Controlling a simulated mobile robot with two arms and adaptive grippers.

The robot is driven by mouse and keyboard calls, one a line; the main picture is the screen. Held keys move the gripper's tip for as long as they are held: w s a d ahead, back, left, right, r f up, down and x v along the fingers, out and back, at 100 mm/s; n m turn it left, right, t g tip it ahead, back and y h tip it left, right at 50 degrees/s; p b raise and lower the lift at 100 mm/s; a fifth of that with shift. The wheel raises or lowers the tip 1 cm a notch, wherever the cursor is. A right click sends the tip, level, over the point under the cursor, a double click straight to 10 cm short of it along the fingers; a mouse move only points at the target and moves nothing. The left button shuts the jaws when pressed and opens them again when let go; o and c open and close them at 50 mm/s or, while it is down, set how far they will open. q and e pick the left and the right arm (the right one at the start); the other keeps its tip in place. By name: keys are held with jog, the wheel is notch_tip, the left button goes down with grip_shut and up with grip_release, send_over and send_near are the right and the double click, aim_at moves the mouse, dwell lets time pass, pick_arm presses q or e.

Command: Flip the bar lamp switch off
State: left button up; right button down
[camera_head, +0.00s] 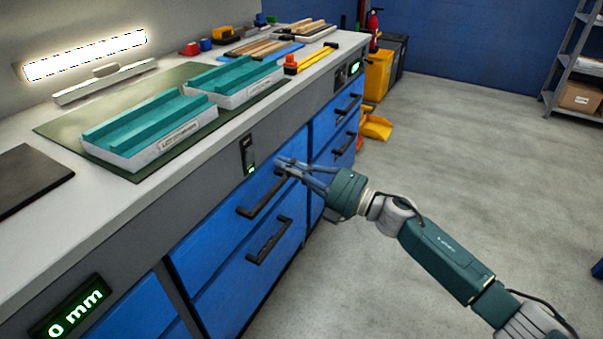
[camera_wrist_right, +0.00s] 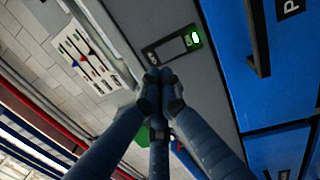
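The bar lamp (camera_head: 86,55) on the wall behind the worktop glows bright white. A dark switch plate (camera_head: 248,154) with a small green light sits on the grey front panel, above the blue drawers. It also shows in the right wrist view (camera_wrist_right: 172,47), its green light lit at the right end. My right gripper (camera_head: 279,166) is just right of the plate and slightly below it in the head view. In the right wrist view its fingertips (camera_wrist_right: 160,76) are together with nothing between them, close below the plate; contact cannot be told. My left gripper is not in view.
Black drawer handles (camera_head: 269,240) stick out below the panel. Teal-and-white trays (camera_head: 150,130) rest on a green mat (camera_head: 60,129) on the worktop. A "0 mm" display (camera_head: 72,312) is at lower left. The floor (camera_head: 450,150) to the right is largely clear.

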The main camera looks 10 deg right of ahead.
aim_at(251, 150)
jog(key=x, duration=0.5)
jog(key=shift+w+a+b, duration=0.25)
jog(key=shift+a+b, duration=0.1)
jog(key=shift+w+a+r, duration=0.1)
jog(key=shift+w+a, duration=0.2)
jog(key=shift+a, duration=0.05)
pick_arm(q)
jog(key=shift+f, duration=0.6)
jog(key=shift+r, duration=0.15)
pick_arm(e)
jog(key=p, duration=0.3)
jog(key=shift+w+a+r, duration=0.15)
jog(key=shift+a+r, duration=0.05)
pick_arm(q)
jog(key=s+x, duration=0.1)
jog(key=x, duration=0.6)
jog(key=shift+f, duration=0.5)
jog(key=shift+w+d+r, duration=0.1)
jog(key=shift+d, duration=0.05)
